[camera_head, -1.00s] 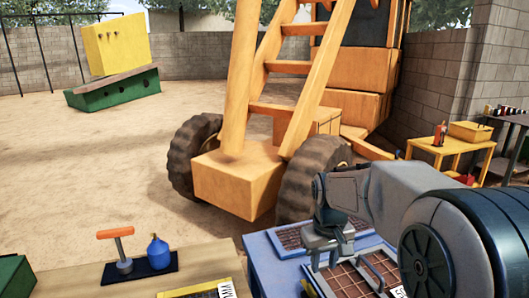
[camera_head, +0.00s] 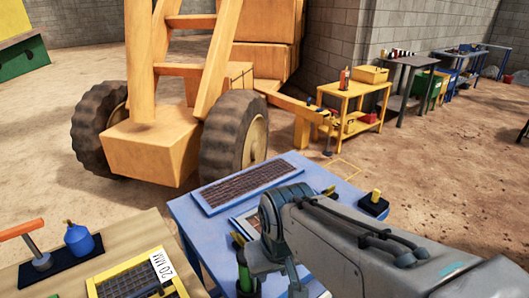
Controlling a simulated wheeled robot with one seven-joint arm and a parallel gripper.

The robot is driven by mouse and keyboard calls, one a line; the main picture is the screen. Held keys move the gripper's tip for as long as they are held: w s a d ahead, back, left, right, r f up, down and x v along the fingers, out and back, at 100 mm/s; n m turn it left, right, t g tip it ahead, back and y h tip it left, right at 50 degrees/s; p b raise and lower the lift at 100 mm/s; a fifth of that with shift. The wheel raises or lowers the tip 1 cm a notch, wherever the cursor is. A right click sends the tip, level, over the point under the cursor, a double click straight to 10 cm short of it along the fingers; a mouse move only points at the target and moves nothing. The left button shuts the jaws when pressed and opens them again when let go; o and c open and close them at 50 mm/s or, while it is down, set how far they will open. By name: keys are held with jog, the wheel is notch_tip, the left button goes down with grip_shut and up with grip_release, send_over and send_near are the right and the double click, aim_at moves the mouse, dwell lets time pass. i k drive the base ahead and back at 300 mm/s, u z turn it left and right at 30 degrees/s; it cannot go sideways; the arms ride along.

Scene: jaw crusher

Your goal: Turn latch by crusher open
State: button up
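No latch can be told for certain in this view. A small yellow knob on a black base (camera_head: 374,203) stands at the right edge of the blue table (camera_head: 185,212). A lever with an orange grip (camera_head: 22,229) stands on a dark plate at the far left. A large orange machine (camera_head: 150,150) with wheels and a ladder stands behind the tables; I cannot tell if it is the crusher. My gripper (camera_head: 273,285) points down over the front of the blue table, left of the knob and apart from it. Its fingers look spread, with nothing seen between them.
A blue bottle (camera_head: 79,241) and a yellow-framed screen (camera_head: 125,280) are on the wooden table at left. A dark screen (camera_head: 246,187) lies on the blue table. A green-handled item (camera_head: 243,272) is close by my gripper. A yellow table (camera_head: 350,118) stands behind; sandy ground at right is open.

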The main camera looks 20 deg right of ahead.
aim_at(330, 190)
jog(key=z, duration=0.55)
jog(key=k, duration=0.6)
jog(key=z, duration=1)
jog(key=i, duration=1.2)
jog(key=u, duration=0.4)
